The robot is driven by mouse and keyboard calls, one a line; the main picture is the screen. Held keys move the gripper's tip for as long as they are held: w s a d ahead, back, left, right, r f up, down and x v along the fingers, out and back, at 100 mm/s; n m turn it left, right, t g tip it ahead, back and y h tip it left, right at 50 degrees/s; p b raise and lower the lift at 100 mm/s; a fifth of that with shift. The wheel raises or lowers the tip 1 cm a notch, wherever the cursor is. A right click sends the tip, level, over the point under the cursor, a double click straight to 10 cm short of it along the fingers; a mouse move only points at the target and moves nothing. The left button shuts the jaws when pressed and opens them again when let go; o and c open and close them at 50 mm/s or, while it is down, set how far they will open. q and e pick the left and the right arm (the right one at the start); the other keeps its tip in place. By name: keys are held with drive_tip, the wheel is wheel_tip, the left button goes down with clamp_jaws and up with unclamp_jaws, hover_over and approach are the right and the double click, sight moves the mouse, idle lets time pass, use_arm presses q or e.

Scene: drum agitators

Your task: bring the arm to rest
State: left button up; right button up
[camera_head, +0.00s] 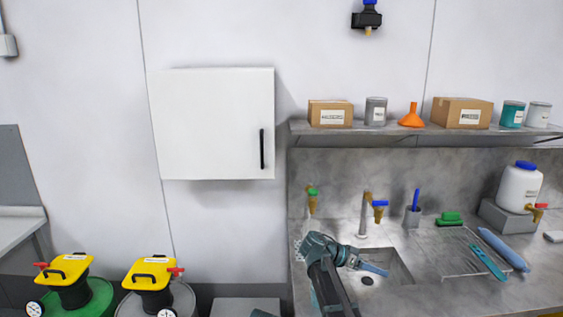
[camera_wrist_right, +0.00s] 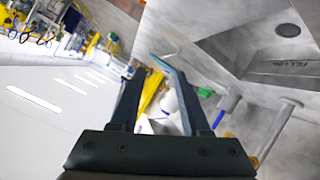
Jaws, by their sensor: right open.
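My right arm (camera_head: 328,272) reaches up from the bottom of the head view to the front of the counter. My right gripper (camera_head: 374,269) points to the right over the sink basin (camera_head: 398,268). Its two fingers also show in the wrist view (camera_wrist_right: 159,72), apart, with nothing held between them. I cannot tell how high it is above the basin. My left gripper does not show.
A brass tap (camera_head: 364,215) with a blue handle stands behind the gripper, and a green-handled tap (camera_head: 312,200) is to its left. A drying rack (camera_head: 455,250) lies to the right. Yellow-topped drum agitators (camera_head: 152,273) stand at lower left. A shelf (camera_head: 390,129) hangs above.

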drive_tip(key=s+a+f+n+y, duration=0.2)
drive_tip(key=s+f+n+y, duration=0.3)
drive_tip(key=s+f, duration=0.45)
drive_tip(key=s+a+f+n+y, duration=0.2)
drive_tip(key=s+a+n+y, duration=0.4)
drive_tip(key=s+a, duration=1.2)
drive_tip(key=shift+s+a+f+n, duration=0.2)
drive_tip(key=shift+a+n, duration=1.15)
drive_tip(key=shift+n, duration=1.05)
